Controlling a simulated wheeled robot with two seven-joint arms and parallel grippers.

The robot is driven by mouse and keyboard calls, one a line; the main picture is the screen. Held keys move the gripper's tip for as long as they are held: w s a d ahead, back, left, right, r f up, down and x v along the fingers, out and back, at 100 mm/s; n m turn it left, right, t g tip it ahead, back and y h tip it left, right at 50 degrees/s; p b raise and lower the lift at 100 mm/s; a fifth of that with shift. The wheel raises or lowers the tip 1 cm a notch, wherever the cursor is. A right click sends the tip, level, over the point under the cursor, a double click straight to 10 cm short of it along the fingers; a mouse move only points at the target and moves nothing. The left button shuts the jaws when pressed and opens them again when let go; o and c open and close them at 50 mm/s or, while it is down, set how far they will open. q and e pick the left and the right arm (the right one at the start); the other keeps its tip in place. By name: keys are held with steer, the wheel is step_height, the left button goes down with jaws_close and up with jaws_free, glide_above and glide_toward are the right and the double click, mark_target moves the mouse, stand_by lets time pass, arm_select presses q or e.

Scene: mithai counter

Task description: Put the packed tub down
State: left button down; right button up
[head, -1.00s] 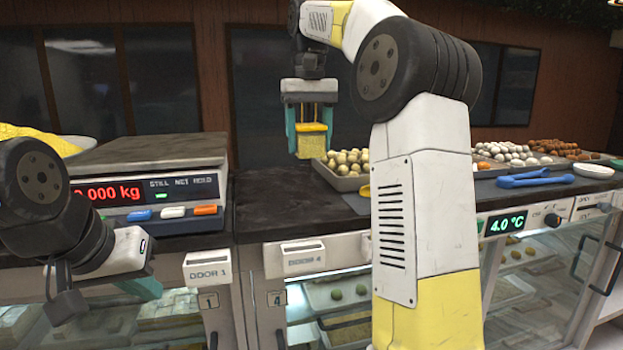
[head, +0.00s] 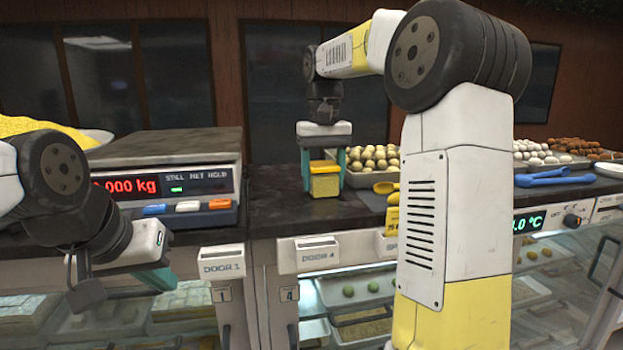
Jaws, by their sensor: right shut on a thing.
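The packed tub (head: 325,184) is a small yellow tub with a yellow lid. My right gripper (head: 323,180) points down and is shut on it, with a teal finger on each side. The tub is low over the dark counter top (head: 275,190), between the scale and the sweets tray. I cannot tell whether its base touches the counter. My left gripper (head: 160,280) is low at the left, in front of the cabinet; only part of one teal finger shows, so its opening is hidden.
A scale (head: 180,160) with a red display stands left of the tub. Blue tongs (head: 540,178) lie farther right. Bare counter surrounds the tub at left and front.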

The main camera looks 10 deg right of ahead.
mark_target(323, 165)
steer(key=o, duration=1.5)
steer(key=shift+f, duration=0.1)
steer(key=shift+c, duration=0.2)
step_height(323, 165, up, 11)
steer(key=shift+r, duration=0.6)
steer(key=shift+s, duration=0.1)
